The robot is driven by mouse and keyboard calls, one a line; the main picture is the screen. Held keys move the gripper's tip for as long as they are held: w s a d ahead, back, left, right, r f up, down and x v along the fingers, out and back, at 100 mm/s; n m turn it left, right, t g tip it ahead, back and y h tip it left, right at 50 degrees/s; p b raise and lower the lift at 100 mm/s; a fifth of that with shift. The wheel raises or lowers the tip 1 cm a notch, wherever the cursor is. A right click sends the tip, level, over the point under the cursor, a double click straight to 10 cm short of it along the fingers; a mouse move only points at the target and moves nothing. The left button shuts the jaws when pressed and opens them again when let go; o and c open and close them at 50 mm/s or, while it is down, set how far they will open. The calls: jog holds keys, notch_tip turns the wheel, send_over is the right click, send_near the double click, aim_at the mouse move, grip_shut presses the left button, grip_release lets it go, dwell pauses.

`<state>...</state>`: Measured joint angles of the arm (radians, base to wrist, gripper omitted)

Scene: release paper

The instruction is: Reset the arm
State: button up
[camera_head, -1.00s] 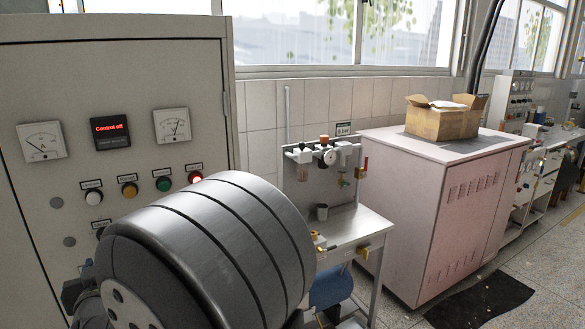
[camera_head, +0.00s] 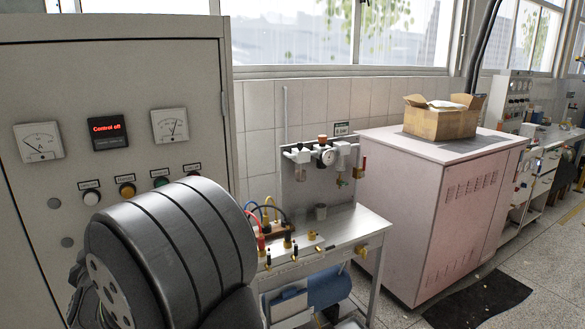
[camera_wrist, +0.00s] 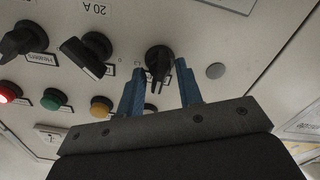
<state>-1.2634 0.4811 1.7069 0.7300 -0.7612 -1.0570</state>
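In the wrist view my gripper (camera_wrist: 160,66) is open, with two blue fingers pointing at the control panel (camera_wrist: 235,45). A black rotary knob (camera_wrist: 158,58) shows between the fingertips, with a visible gap on each side. I cannot tell how deep the fingers reach around it. In the head view my dark grey arm covers the lower panel of the cabinet (camera_head: 120,60), and my gripper is hidden behind it.
Other black knobs (camera_wrist: 95,48) and red, green and yellow buttons (camera_wrist: 101,107) are close by on the panel. A metal bench (camera_head: 345,228) with fittings and cables stands right of my arm. A pinkish cabinet (camera_head: 435,200) carries a cardboard box (camera_head: 440,120).

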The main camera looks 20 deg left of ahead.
jog(key=s+d+n, duration=0.3)
jog(key=s+d, duration=0.2)
jog(key=shift+s+d, duration=0.2)
jog(key=shift+s, duration=0.05)
dwell(0.3)
dwell(0.5)
jog(key=s+d+f+m+t+y, duration=0.2)
jog(key=s+d+f+m+y, duration=0.25)
jog(key=d+f+m, duration=0.2)
jog(key=f+x, duration=0.1)
jog(key=x, duration=1.5)
jog(key=shift+w+a+r+m+h, duration=0.2)
jog(key=shift+w+a+m+h, duration=0.1)
jog(key=shift+a+m+h, duration=0.15)
